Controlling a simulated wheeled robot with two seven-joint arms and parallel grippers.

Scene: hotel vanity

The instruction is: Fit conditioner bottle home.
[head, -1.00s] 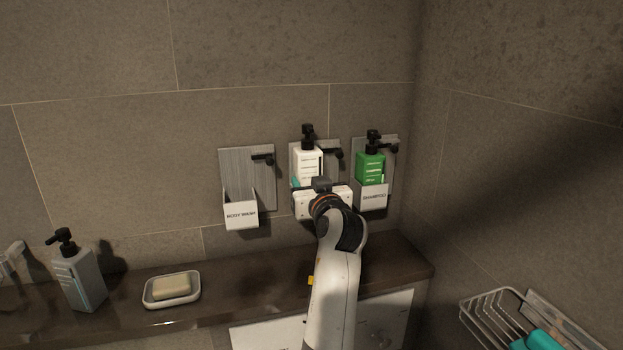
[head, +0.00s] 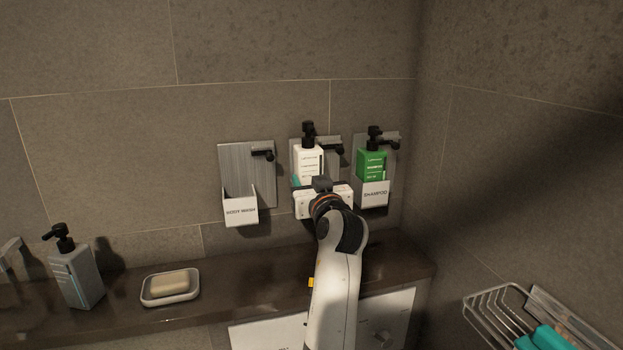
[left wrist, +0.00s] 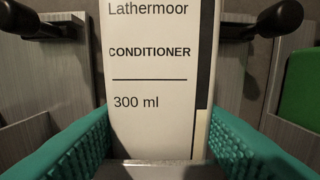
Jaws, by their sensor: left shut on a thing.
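The white conditioner bottle (head: 308,160) with a black pump stands upright in front of the middle wall bracket (head: 333,160). Its label fills the left wrist view (left wrist: 150,80) and reads Lathermoor CONDITIONER 300 ml. My left gripper (head: 310,185) is shut on the bottle's lower part, with teal ribbed fingers (left wrist: 160,145) on both sides of it. A pale edge shows at the bottle's base in the wrist view. My gripper hides the middle holder's lower part in the head view, so I cannot tell how deep the bottle sits.
The empty BODY WASH holder (head: 241,210) is at left. The green shampoo bottle (head: 371,164) stands in the SHAMPOO holder (head: 374,194) at right, close to my gripper. A grey pump bottle (head: 76,277) and soap dish (head: 170,289) stand on the counter. A wire basket (head: 497,315) is lower right.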

